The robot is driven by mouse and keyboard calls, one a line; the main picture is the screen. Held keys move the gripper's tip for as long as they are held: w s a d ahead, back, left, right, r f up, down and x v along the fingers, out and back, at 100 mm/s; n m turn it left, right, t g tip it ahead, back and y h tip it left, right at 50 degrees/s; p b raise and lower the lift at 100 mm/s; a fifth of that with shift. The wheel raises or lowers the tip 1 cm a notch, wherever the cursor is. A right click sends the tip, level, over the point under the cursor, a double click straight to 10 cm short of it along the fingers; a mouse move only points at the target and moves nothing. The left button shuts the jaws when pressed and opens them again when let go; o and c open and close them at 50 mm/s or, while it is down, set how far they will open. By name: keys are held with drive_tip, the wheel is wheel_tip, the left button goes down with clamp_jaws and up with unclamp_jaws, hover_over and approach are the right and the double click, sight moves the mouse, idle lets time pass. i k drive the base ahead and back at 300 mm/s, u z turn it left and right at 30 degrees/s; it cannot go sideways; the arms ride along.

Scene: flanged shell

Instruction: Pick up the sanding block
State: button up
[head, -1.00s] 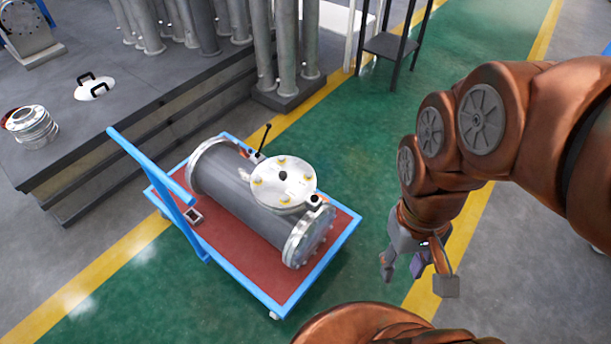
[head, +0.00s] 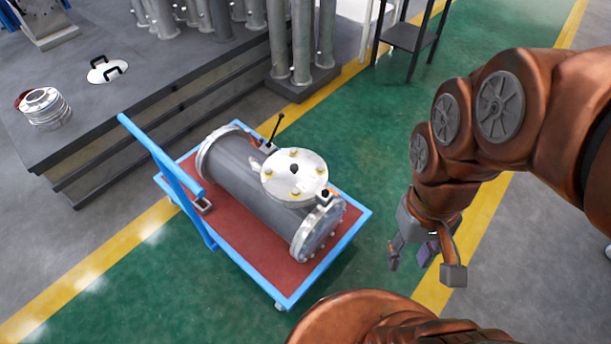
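No object is plainly recognisable as the sanding block. A small dark block with a pale edge (head: 203,205) lies on the red cart deck, left of the grey flanged shell (head: 236,172), and I cannot tell if it is the sanding block. The shell lies on its side with a round bolted cover facing up. My gripper (head: 424,268) hangs to the right of the cart, over the floor, with its fingers spread. A dark purplish part shows between the fingers; it seems to belong to the gripper. I see nothing held.
The blue-framed cart (head: 330,248) has an upright blue handle (head: 160,155) at its left. A grey platform (head: 90,120) at the left holds a metal flanged part (head: 45,108) and a white lid with black handles (head: 107,70). Pipes and a dark stand (head: 410,38) are behind. Green floor is clear around the cart.

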sight(331, 190)
drive_tip(key=z, duration=0.95)
drive_tip(key=i, duration=0.7)
drive_tip(key=u, duration=2.95)
